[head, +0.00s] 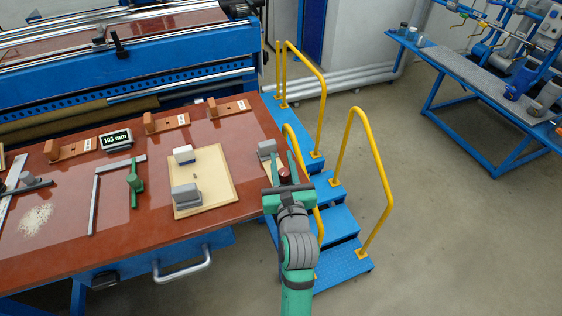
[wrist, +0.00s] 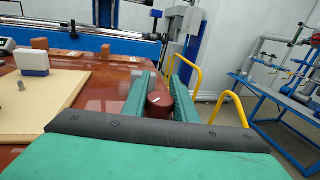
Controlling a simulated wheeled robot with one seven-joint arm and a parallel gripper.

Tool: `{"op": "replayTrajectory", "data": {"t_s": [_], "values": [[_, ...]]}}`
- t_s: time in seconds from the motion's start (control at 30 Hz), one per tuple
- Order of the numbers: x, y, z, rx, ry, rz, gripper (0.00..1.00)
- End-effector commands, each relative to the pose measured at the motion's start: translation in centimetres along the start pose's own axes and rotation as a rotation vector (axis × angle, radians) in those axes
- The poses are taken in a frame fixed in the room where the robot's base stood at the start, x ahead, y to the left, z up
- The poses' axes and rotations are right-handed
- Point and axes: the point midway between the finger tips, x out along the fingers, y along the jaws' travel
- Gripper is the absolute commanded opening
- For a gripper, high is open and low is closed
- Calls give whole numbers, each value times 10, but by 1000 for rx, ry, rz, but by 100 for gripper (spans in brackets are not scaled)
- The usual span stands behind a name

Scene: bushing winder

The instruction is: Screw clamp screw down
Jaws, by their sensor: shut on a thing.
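A dark red round knob, the likely head of the clamp screw (head: 284,174), sits between my fingers at the right end of the table. It also shows in the wrist view (wrist: 158,103), with a light mark on its top. My gripper (head: 283,160) is shut on this knob, with a green finger on either side. The same fingers show in the wrist view (wrist: 163,84). The shaft under the knob and whatever it threads into are hidden by the fingers and gripper body.
A grey block (head: 266,148) stands just beyond my gripper. A tan board (head: 213,167) carries a white-topped block (head: 184,155) and a grey block (head: 186,196). Blue steps with yellow rails (head: 371,175) stand close at the table's right edge. Open floor lies further right.

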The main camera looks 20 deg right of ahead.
Motion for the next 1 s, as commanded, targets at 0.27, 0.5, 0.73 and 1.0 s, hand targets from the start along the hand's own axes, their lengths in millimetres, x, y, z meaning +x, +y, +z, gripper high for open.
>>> {"op": "replayTrajectory", "data": {"t_s": [0.27,0.5,0.73,1.0], "values": [[1,1,0,0,0,-9,3],[1,1,0,0,0,-8,3],[0,0,0,0,1,-9,44],[-6,0,-1,0,1,-10,44]]}}
